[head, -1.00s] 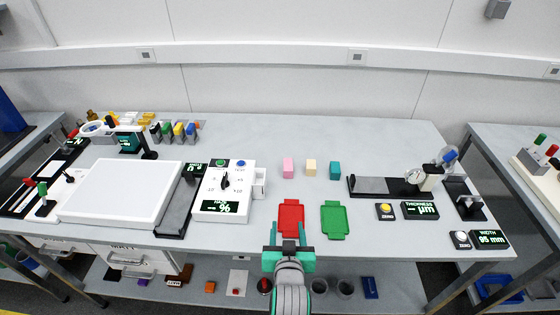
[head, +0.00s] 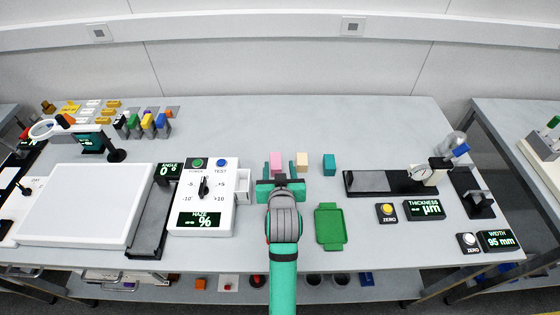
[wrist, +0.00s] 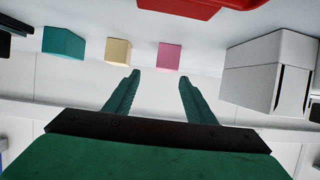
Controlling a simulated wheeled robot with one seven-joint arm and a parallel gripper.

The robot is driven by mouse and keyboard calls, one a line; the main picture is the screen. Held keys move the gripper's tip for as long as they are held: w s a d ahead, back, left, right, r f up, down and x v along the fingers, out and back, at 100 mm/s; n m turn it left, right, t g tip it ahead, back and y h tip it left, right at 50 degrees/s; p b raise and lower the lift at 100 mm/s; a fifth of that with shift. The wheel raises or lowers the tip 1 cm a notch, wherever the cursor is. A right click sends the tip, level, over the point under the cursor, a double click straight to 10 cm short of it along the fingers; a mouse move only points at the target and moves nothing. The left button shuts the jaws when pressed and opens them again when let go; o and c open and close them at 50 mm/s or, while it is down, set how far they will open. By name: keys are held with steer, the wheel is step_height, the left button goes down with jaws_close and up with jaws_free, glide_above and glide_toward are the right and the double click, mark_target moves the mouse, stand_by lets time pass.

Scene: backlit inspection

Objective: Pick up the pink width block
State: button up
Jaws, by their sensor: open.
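The pink width block (head: 276,157) stands on the bench, its lower part hidden by my gripper in the head view. The pink block also shows in the wrist view (wrist: 168,57), beyond the fingertips and between their lines, a little to the right of centre. My gripper (head: 280,178) is open and empty, just on the near side of the pink block. In the wrist view both fingers (wrist: 158,80) are apart, with nothing between them. I cannot tell the exact gap from fingertips to block.
A cream block (head: 302,162) and a teal block (head: 329,165) stand in a row to the right. The haze meter (head: 204,195) stands to the left. A green tray (head: 329,226) lies nearer. A red thing (wrist: 195,6) shows at the wrist view's top edge.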

mark_target(276, 161)
steer(key=shift+w+f, duration=0.15)
steer(key=shift+w, duration=0.15)
steer(key=shift+a, duration=0.3)
steer(key=shift+w+a+f, duration=0.4)
steer(key=shift+w+a, duration=0.15)
steer(key=shift+a, duration=0.25)
steer(key=w, duration=0.1)
steer(key=w+f, duration=0.1)
steer(key=w+d, duration=0.1)
steer(key=shift+w+f, duration=0.1)
steer(key=shift+f, duration=0.15)
steer(key=shift+w+d+f, duration=0.15)
steer(key=shift+w, duration=0.15)
steer(key=c, duration=1.2)
